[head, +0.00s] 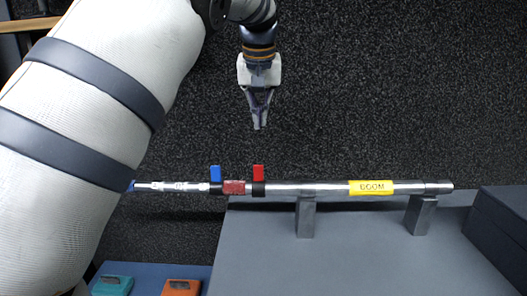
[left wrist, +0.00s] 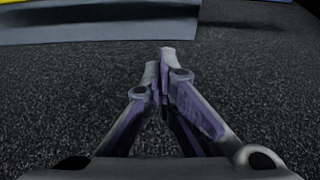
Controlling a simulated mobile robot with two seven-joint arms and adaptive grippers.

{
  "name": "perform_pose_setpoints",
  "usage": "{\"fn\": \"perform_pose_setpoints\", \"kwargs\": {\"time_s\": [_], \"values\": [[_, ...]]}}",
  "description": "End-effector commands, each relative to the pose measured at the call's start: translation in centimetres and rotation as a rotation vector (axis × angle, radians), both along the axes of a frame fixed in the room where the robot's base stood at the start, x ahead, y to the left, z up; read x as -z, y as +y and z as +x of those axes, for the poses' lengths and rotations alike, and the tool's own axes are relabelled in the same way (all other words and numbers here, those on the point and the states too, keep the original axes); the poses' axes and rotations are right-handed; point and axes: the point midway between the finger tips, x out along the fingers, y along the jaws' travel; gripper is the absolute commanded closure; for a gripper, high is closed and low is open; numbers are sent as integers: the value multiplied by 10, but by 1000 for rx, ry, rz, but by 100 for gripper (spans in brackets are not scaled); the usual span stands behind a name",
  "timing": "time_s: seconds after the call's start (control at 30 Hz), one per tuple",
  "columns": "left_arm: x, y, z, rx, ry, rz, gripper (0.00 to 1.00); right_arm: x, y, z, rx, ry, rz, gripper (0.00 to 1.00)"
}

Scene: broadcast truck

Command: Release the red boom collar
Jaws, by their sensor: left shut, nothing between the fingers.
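The red boom collar (head: 258,174) is a red lever on a dark ring around the metal boom (head: 325,188). Its lever stands upright. A blue collar (head: 215,175) with an upright lever sits to its left, and a worn red band (head: 234,187) lies between the two. My left gripper (head: 258,126) is shut and empty, in front of the dark textured surface, above the red lever in the head view and apart from it. In the left wrist view its fingertips (left wrist: 161,60) meet, with no collar in sight. My right gripper is not in view.
The boom bears a yellow label (head: 371,187) and rests on two metal posts (head: 306,218) on a grey bench (head: 345,255). A dark box (head: 505,215) stands at the right. A teal case (head: 112,286) and an orange case (head: 181,288) lie at the lower left.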

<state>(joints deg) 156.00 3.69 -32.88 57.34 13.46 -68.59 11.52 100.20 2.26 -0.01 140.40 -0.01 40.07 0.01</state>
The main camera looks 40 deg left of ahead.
Motion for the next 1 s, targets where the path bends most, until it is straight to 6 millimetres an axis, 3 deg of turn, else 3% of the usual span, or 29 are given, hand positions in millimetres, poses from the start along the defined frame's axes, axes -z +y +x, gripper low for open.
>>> {"fn": "perform_pose_setpoints", "kwargs": {"time_s": [0.17, 0.53, 0.67, 1.0], "values": [[20, 4, 5, 0, 6, -1, 100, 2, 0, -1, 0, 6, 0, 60], [98, 21, 25, 0, 8, 0, 100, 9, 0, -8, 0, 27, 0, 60], [85, 7, 8, 0, -12, 0, 100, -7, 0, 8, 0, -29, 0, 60], [94, -5, -5, 0, -1, 0, 100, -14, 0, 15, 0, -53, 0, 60]]}}
